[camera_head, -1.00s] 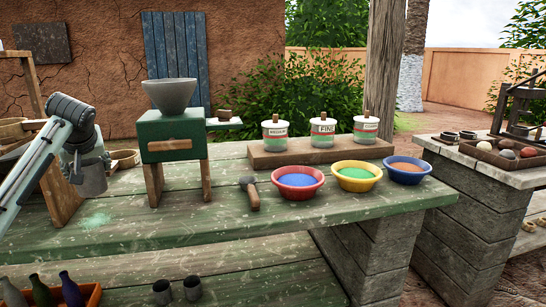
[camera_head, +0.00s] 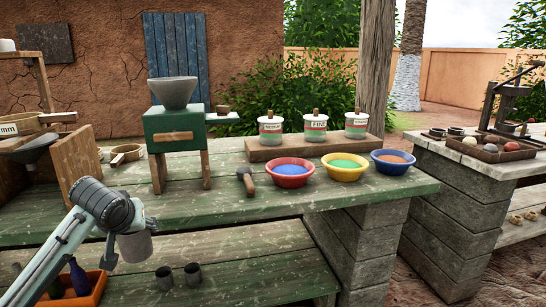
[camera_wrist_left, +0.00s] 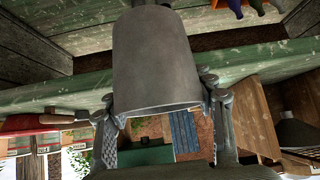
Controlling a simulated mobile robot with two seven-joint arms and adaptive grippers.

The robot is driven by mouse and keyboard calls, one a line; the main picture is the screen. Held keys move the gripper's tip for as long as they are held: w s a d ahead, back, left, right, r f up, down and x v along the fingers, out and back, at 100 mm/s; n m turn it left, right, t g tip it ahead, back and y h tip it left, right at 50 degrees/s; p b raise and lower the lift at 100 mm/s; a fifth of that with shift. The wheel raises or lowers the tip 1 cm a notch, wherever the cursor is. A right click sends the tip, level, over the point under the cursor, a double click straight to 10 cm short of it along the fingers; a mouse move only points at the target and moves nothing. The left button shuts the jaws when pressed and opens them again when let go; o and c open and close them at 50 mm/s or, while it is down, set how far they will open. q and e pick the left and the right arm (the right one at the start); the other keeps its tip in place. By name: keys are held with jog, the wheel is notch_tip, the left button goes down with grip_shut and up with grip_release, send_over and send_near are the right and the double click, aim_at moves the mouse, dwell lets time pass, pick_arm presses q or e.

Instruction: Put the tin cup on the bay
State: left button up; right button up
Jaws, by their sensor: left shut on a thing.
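My left gripper (camera_head: 122,238) is shut on a grey tin cup (camera_head: 137,246), in front of the workbench and below its top edge in the head view. In the left wrist view the cup (camera_wrist_left: 155,65) fills the upper middle, between the two fingers of the gripper (camera_wrist_left: 160,112), with its wide rim toward the camera. My right gripper is not in view.
An orange tray (camera_head: 92,290) with bottles sits left of the shelf cups. The bench top (camera_head: 230,205) holds a green mill (camera_head: 175,125), a hammer (camera_head: 246,181), a red bowl (camera_head: 290,174), a yellow bowl (camera_head: 345,168) and a blue bowl (camera_head: 393,163). The shelf's right part is clear.

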pick_arm(q)
jog(key=s+d+f+m+h, duration=0.1)
jog(key=s+d+f, duration=0.1)
jog(key=s+d, duration=0.4)
jog(key=s+d+f+m+h, duration=0.1)
jog(key=s+d+f+m, duration=0.1)
jog(key=s+d, duration=0.4)
jog(key=s+f, duration=0.1)
jog(key=s, duration=0.1)
jog(key=shift+s+d+f+m+h, duration=0.25)
jog(key=shift+s+m+h, duration=0.05)
jog(key=shift+s+h, duration=0.1)
